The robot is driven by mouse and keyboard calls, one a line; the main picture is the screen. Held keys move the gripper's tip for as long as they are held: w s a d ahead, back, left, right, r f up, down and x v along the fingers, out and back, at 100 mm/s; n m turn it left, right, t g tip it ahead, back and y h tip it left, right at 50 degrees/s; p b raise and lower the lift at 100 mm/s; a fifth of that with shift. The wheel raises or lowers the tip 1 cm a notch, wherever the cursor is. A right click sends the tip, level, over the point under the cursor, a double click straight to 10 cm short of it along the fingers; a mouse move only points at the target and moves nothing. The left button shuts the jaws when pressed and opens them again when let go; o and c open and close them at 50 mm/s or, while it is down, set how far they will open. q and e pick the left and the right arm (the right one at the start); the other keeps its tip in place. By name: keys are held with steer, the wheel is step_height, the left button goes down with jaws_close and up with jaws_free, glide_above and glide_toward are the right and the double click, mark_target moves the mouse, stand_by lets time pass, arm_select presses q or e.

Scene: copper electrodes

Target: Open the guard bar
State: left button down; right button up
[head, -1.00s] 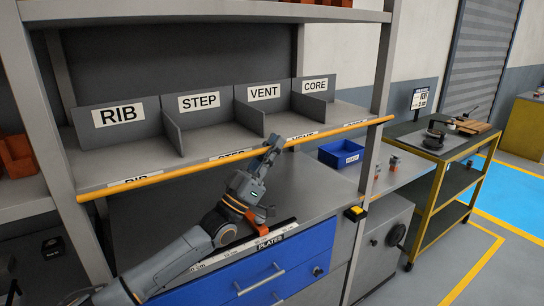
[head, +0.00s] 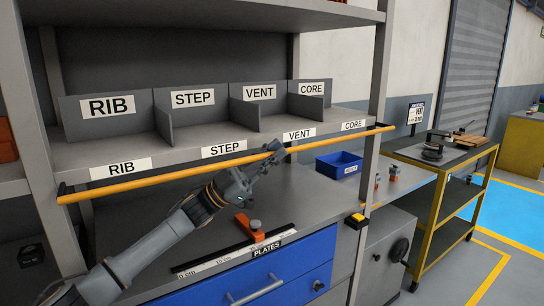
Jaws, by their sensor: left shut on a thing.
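The guard bar (head: 180,175) is a long orange-yellow rod across the front of the labelled shelf, with dark end mounts at the shelf posts. It now hangs a little below and in front of the shelf edge, so the RIB, STEP, VENT and CORE edge labels show above it. My left gripper (head: 270,152) is shut on the bar right of its middle, below the VENT edge label. The fingers hide a short stretch of the bar. My right gripper is not in view.
The shelf (head: 190,148) has grey dividers and empty bays. Below lies a bench with an orange block (head: 250,227), a ruler strip (head: 235,252) and blue drawers (head: 290,272). A blue bin (head: 339,163) stands to the right, near a yellow-framed cart (head: 437,207).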

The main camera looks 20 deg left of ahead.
arm_select(q)
steer(key=shift+a+f+m+g, duration=0.1)
steer(key=shift+f+m+g, duration=0.05)
steer(key=shift+m+g, duration=0.35)
steer(key=c, duration=1.4)
jaws_free()
steer(key=shift+w+a, duration=0.1)
steer(key=shift+o, duration=0.2)
steer(key=v, duration=0.7)
steer(key=shift+a+f, duration=0.15)
steer(key=shift+f, duration=0.1)
